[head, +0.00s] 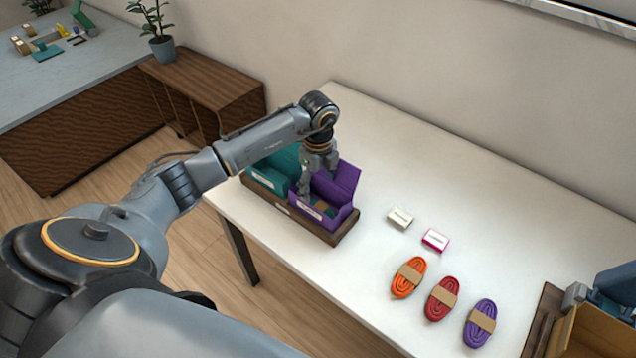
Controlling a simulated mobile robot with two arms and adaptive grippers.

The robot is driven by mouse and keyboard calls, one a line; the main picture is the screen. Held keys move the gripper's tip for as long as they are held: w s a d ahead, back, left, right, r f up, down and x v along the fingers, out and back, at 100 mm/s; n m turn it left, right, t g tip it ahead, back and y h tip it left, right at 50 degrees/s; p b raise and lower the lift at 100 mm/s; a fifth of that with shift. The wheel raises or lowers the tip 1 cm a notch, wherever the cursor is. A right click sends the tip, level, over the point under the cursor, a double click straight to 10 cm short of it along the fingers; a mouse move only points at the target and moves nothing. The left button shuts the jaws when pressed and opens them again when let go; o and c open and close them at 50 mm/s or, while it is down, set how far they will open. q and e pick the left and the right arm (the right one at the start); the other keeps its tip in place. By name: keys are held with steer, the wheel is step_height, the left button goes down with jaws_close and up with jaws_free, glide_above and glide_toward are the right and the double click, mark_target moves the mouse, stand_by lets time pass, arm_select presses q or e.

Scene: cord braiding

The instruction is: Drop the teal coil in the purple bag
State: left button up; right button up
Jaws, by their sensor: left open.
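The purple bag (346,180) stands open in the right part of a dark wooden tray, its back flap raised and a pale label on its front. My left gripper (316,180) is open, pointing down over the bag's mouth, with one finger by its left side. Inside the bag, a patch of teal with a tan band (322,207) shows below the fingers. It looks like the teal coil, partly hidden by the bag's walls and the gripper. My right gripper is not in view.
A teal bag (278,166) stands left of the purple one in the wooden tray (290,218). Orange (406,283), red (438,308) and purple (474,334) coils lie at the front right. Two small boxes (400,218) (435,240) lie behind them. The table's middle is clear.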

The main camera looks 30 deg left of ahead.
arm_select(q)
step_height(320, 180, up, 12)
stand_by(0.4)
